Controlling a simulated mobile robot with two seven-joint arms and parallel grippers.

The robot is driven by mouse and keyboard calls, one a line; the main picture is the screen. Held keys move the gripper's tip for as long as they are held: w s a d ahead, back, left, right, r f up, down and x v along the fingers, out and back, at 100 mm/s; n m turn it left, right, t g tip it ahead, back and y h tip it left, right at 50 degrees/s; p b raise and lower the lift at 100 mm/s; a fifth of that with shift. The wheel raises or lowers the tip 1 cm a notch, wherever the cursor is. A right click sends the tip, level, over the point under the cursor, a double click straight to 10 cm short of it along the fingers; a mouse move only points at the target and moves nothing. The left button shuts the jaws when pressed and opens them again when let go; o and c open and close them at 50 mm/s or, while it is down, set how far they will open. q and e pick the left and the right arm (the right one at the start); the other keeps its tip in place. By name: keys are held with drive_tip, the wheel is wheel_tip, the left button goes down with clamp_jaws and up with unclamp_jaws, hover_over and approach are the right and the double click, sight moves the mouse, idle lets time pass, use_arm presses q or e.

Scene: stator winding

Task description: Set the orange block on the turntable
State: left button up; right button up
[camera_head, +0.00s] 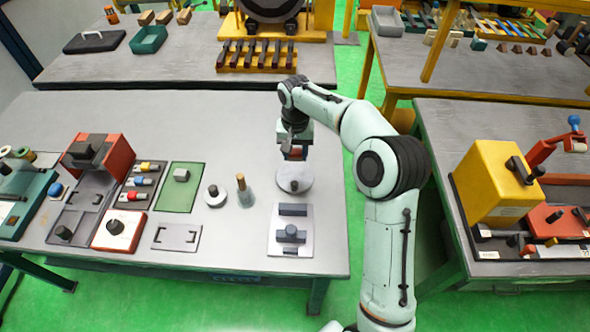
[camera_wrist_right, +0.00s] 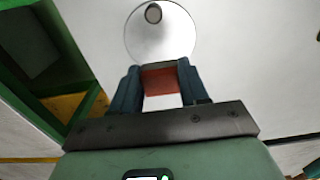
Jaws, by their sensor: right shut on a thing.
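The orange block (camera_wrist_right: 160,82) is held between the fingers of my right gripper (camera_wrist_right: 158,88) in the right wrist view. In the head view the right gripper (camera_head: 295,150) points down above the turntable, with a small bit of the orange block (camera_head: 295,152) showing at its tips. The turntable (camera_head: 294,185) is a round grey disc with a dark knob; it also shows beyond the block in the right wrist view (camera_wrist_right: 172,42). The block appears above the disc, apart from it. My left gripper is not in view.
A pale plate with dark fixtures (camera_head: 291,250) lies in front of the turntable. A brush-like tool (camera_head: 244,190) and a small round disc (camera_head: 215,195) stand to its left. A green mat (camera_head: 180,195) and a red-and-grey fixture (camera_head: 105,160) are farther left.

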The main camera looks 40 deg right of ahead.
sight(295, 175)
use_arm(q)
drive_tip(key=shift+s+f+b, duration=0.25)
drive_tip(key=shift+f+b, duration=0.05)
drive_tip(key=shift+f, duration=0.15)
use_arm(e)
drive_tip(key=shift+w+f, duration=0.1)
drive_tip(key=shift+f, duration=3.45)
drive_tip(key=shift+f, duration=0.1)
drive_tip(key=o, duration=1.1)
drive_tip(key=shift+f, duration=0.1)
drive_tip(key=shift+c, duration=0.2)
wheel_tip(295, 175, up, 12)
drive_tip(key=shift+r+p, duration=0.2)
drive_tip(key=shift+p, duration=0.55)
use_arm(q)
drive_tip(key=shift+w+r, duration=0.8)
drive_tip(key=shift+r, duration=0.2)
